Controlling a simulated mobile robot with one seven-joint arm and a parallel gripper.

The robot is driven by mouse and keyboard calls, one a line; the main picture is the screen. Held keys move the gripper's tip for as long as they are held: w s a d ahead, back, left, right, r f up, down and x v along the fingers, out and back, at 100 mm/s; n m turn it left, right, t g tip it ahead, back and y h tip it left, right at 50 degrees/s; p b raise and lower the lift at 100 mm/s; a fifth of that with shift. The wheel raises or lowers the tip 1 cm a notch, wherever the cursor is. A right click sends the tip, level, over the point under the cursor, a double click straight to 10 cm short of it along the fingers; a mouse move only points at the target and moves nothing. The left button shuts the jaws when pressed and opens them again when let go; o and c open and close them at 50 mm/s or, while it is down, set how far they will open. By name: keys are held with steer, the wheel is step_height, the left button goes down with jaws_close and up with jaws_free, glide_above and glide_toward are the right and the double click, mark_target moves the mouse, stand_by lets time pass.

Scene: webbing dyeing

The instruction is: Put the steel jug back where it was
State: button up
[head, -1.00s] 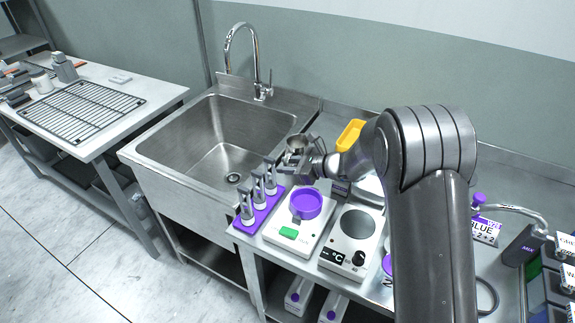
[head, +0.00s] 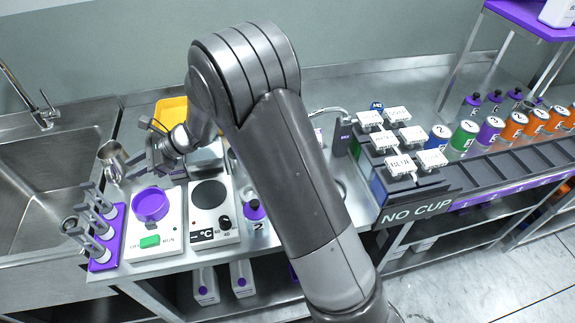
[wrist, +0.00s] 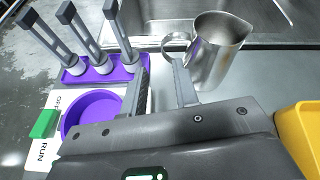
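The steel jug (head: 113,161) is at the right edge of the sink in the head view. In the wrist view the jug (wrist: 215,52) looks upright, with its looped handle towards my gripper. My gripper (head: 134,168) is just right of the jug. In the wrist view the fingers of my gripper (wrist: 160,72) are apart, with a clear gap. The handle is right at the fingertips, partly behind the right finger; I cannot tell whether they touch. The jug's base looks to be at the counter, but its contact is hard to see.
A purple rack (head: 105,262) with upright grey tools and a white device with a purple bowl (head: 150,204) are close in front. A hot plate (head: 209,194) is right of them, a yellow tray (head: 172,108) behind. The sink (head: 40,190) is left. Labelled blocks and cans (head: 464,136) are farther right.

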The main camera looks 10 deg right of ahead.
steer(key=s+d+r+n+h, duration=0.2)
steer(key=s+d+r+n, duration=0.3)
steer(key=d, duration=0.4)
steer(key=s+d+r+n+h, duration=0.3)
steer(key=s+d+r, duration=0.2)
steer(key=d+r, duration=0.25)
steer(key=s+d+r+n+t+h, duration=0.1)
steer(key=s+d+n+t+h, duration=0.2)
steer(key=s+d, duration=0.4)
steer(key=s+d+r+n+t+h, duration=0.1)
steer(key=s+d+n+h, duration=0.3)
steer(key=d, duration=1.2)
steer(key=s+t+h, duration=0.1)
steer(key=s, duration=0.3)
steer(key=shift+d+r+t, duration=0.3)
steer(key=shift+d+t, duration=0.05)
steer(key=shift+t, duration=0.05)
